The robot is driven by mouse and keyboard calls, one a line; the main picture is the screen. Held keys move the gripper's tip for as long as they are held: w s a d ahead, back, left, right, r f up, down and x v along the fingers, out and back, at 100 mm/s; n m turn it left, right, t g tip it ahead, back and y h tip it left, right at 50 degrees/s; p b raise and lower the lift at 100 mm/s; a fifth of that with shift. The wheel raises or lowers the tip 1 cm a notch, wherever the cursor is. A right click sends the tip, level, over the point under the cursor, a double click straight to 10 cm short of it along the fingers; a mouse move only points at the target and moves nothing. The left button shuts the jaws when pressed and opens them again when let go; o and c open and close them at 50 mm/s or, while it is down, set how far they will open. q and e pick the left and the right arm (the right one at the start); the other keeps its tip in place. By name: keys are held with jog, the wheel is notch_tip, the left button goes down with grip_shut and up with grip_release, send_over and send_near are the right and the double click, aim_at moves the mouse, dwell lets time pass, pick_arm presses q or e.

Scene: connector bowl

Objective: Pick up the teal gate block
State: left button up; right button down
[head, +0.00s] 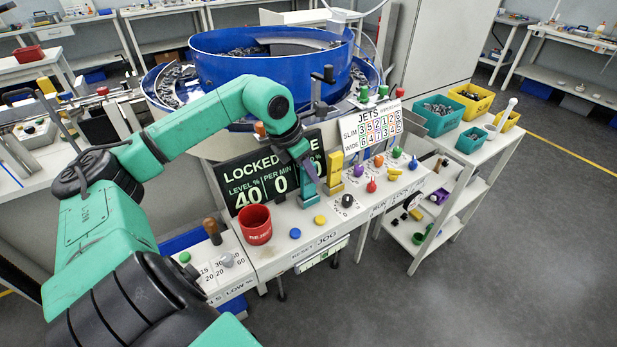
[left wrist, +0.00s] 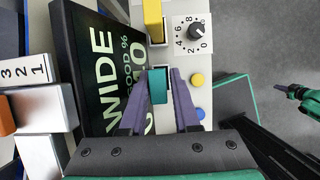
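The teal gate block (head: 308,198) stands upright on the front panel of the machine, beside the dark display. My left gripper (head: 304,172) reaches down over it from above. In the left wrist view the teal gate block (left wrist: 158,86) lies between the two purple-grey fingers of my left gripper (left wrist: 158,80). A narrow gap shows on each side of the block, so the fingers look open around it. The gripper partly hides the block's upper part in the head view. A green and dark arm end, apparently my right one (left wrist: 290,91), shows small at the right of the left wrist view.
A yellow block (head: 335,170) stands just right of the teal one. The display (head: 255,185) is close on the left, with a red cup (head: 256,224) in front. A black dial (head: 347,201) and blue button (head: 295,233) are near. A blue bowl (head: 225,65) rises behind.

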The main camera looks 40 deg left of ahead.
pick_arm(q)
grip_shut()
